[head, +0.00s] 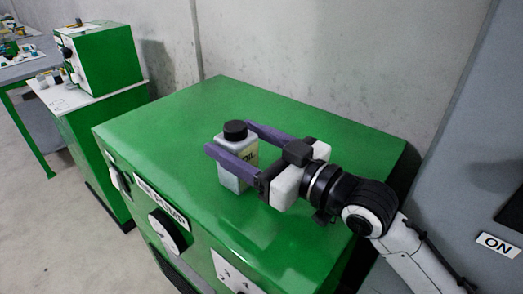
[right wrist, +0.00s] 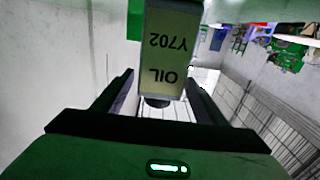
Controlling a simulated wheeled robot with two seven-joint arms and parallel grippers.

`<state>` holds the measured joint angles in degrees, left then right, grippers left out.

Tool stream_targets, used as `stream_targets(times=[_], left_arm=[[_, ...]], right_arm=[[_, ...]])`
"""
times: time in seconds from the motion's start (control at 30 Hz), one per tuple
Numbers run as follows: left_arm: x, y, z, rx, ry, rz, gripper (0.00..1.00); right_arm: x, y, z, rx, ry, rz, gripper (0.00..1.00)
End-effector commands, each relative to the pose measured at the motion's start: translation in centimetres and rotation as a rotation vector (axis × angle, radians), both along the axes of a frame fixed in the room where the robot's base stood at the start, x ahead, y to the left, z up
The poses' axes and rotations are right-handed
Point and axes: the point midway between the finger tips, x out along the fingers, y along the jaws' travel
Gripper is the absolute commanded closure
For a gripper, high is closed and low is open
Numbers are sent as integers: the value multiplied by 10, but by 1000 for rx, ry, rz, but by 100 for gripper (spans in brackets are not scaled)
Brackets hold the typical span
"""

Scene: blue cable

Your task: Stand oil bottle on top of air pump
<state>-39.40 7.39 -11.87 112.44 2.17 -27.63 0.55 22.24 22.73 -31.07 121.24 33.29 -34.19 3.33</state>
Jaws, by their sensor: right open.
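The oil bottle (head: 224,179) is a pale square bottle with a black cap, standing upright on the green top of the air pump (head: 170,117). My right gripper (head: 228,139) is open, with its purple fingers on either side of the bottle's upper part, just below the cap. In the right wrist view the bottle (right wrist: 168,48) appears upside down, its label reading OIL Y702, between the two fingers (right wrist: 160,85). Whether the fingers touch it is hard to tell. My left gripper is not in view.
The pump top is clear around the bottle. A wall (head: 300,50) stands behind it, and a grey cabinet with an ON label (head: 497,245) is at the right. A smaller green machine (head: 105,60) on a bench is at the left.

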Motion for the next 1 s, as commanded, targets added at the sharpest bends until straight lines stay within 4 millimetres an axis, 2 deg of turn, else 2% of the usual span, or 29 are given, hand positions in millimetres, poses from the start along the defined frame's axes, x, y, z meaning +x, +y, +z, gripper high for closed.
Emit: stream_targets(times=[0.4,0.5,0.7,1.0], left_arm=[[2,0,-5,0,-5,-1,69],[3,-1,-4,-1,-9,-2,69],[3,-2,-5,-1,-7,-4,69],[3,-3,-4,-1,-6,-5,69]], right_arm=[[-61,-61,-3,-6,2,0,35],[-70,-72,-4,-5,2,-2,35],[-81,-80,-2,-3,1,0,35],[-82,-81,0,-1,1,0,35]])
